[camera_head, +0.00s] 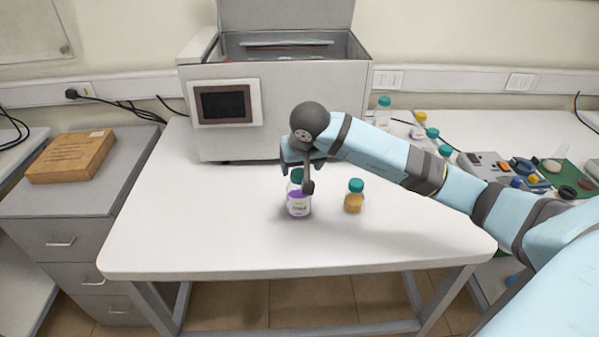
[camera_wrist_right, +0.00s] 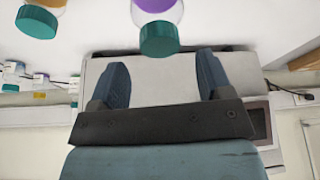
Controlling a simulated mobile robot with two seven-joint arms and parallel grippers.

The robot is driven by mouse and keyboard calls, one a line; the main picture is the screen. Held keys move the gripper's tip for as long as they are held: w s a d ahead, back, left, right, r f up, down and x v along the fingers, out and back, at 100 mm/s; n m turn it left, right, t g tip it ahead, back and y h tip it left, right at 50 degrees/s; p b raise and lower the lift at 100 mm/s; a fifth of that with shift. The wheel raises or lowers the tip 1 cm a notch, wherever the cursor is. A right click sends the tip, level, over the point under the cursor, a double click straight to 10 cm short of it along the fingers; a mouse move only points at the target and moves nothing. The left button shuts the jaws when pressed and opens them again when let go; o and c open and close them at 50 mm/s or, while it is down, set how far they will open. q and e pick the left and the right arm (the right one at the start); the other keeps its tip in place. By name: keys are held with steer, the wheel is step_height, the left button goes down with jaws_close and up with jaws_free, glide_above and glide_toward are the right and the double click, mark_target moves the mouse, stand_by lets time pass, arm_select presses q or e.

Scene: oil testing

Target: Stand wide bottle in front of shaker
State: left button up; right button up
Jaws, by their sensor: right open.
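The shaker (camera_head: 300,75) is the large grey machine with a raised lid and a screen at the back of the white table. A clear bottle (camera_head: 299,205) with purple liquid, a white label and a teal cap stands upright in front of it; its teal cap also shows in the right wrist view (camera_wrist_right: 159,40). A smaller bottle (camera_head: 354,202) of amber liquid stands upright to its right. Which one is called wide is not marked. My right gripper (camera_wrist_right: 162,68) is open and empty at the purple bottle's cap, which lies just past its fingertips, between their lines. My left gripper is out of view.
The white table (camera_head: 200,235) is clear at left and in front. Several teal-capped bottles, one of them here (camera_head: 384,105), stand at right behind my right arm. Small devices and a green board (camera_head: 570,180) lie further right. A wooden box (camera_head: 70,157) sits on the left cabinet.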

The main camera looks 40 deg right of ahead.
steer(key=v, duration=0.8)
steer(key=shift+b, duration=0.35)
